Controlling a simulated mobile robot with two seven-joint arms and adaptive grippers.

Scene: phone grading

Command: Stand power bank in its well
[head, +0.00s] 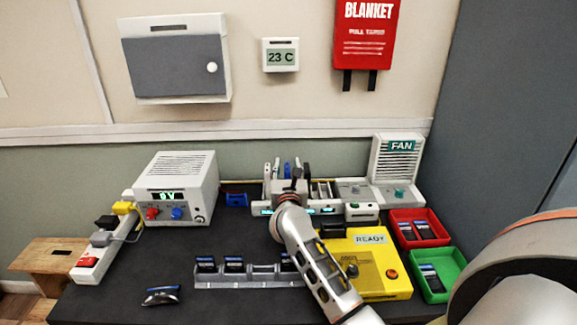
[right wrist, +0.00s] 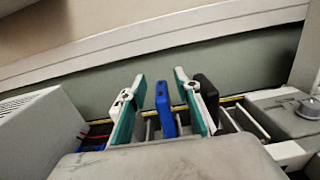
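A blue slab (right wrist: 163,108), which looks like the power bank, stands upright and slightly tilted among the slots of the rack (right wrist: 240,119) at the back of the desk. In the head view the blue slab (head: 287,169) shows just beyond my right wrist. My right gripper (right wrist: 160,84) is open, its two teal-lined fingers on either side of the slab with a gap on each side. It also shows from behind in the head view (head: 288,167). The slab's lower end is hidden behind my gripper's body, so its seating cannot be told. My left gripper is not in view.
A black upright piece (right wrist: 207,96) stands close beside my right finger. A power supply (head: 175,187) is left of the rack. A phone holder (head: 240,277), a yellow READY box (head: 372,282), red (head: 441,234) and green (head: 459,262) trays are nearer.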

